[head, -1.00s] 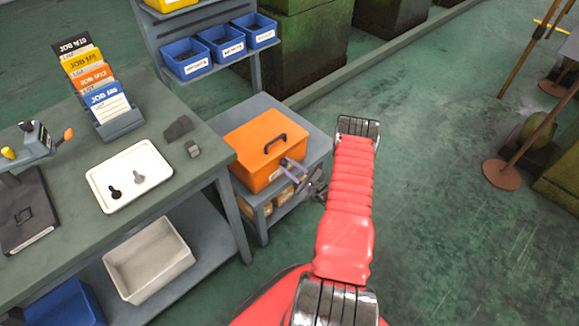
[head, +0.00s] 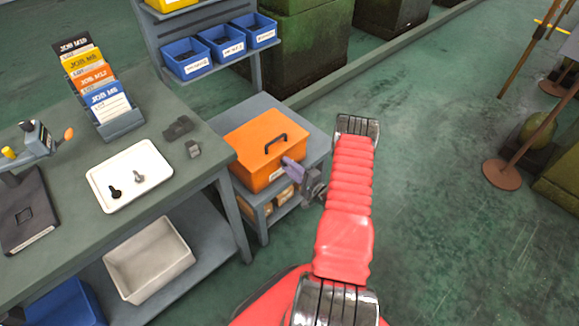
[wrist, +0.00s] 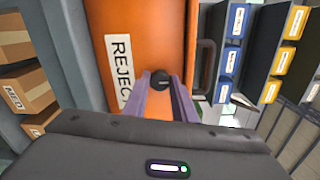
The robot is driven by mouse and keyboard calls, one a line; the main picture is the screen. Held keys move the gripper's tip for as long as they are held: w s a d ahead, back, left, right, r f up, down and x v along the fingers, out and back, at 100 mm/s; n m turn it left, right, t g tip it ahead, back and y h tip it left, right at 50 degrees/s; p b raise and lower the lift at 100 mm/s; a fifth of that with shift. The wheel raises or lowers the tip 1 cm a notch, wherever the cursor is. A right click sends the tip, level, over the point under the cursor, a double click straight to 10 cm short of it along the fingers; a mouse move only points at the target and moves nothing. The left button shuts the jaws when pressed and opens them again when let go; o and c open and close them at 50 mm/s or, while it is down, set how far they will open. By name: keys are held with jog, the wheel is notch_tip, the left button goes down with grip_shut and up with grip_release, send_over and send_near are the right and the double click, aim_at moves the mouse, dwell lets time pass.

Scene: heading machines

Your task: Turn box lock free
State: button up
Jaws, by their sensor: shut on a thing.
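The orange box (head: 262,145) stands on a low grey shelf unit beside the bench, with its lid down and a dark handle on top. It also fills the middle of the wrist view (wrist: 150,35), with a white REJECT label (wrist: 120,72) on its front. The box lock (wrist: 160,78) is a small round black knob on that front. My gripper (wrist: 160,86) has its two purple fingers shut on the lock, one on each side. In the head view my gripper (head: 291,167) is at the box's front right, and the lock is hidden there.
The grey bench (head: 165,190) at left carries a white tray (head: 130,177) with two small bolt-like parts, a job-card holder (head: 118,122) and small dark pieces. Blue bins (head: 222,43) hang behind the box. Cartons (wrist: 25,90) sit below the box.

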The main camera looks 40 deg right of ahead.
jog(key=shift+a+f, duration=0.2)
dwell(0.3)
jog(key=o, duration=0.8)
jog(key=shift+c, duration=0.2)
jog(key=shift+o, duration=1.4)
jog(key=shift+d+r+n, duration=0.1)
jog(key=shift+n, duration=0.2)
jog(key=s, duration=1.3)
jog(key=shift+s+d+r, duration=0.2)
jog(key=shift+s, duration=0.2)
